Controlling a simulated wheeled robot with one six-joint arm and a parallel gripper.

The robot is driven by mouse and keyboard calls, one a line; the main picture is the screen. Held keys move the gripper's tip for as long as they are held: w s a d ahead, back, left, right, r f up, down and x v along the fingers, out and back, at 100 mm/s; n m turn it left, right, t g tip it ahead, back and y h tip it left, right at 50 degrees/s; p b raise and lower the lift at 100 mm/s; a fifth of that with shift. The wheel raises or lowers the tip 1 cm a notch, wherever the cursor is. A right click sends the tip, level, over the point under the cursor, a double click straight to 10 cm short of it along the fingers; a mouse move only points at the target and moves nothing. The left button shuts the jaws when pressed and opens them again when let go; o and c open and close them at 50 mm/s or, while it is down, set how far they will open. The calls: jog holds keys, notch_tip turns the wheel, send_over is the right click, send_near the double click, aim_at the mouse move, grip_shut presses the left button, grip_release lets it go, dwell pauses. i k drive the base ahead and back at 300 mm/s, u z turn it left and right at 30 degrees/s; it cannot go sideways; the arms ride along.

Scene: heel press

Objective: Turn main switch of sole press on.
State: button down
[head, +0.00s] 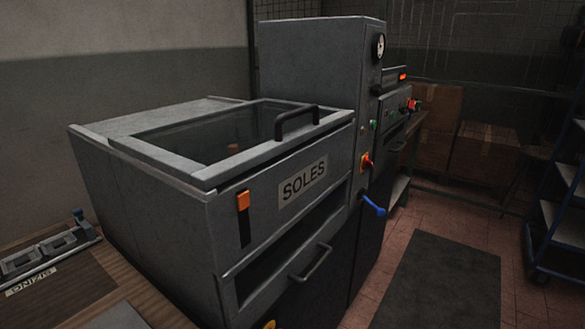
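The grey press labelled SOLES (303,184) fills the middle of the head view, with a glass-topped lid and a black lid handle (297,120). A red rotary knob on a yellow plate (366,162), which looks like a main switch, sits on the front of the taller cabinet section. Its turn position is too small to tell. An orange slider knob (243,201) sits at the top of a dark vertical slot on the lid's front. A blue-handled lever (373,207) sticks out below the red knob. My gripper is not in view.
Farther right stand a unit with a lit red display (402,77) and cardboard boxes (484,155). A blue-framed shelf cart (562,215) is at the right edge. A wooden bench (70,295) is at lower left. A dark mat (440,285) lies on clear tiled floor.

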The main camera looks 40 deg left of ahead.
aim_at(367, 163)
jog(key=u, duration=0.7)
jog(key=i, duration=0.95)
jog(key=u, duration=0.2)
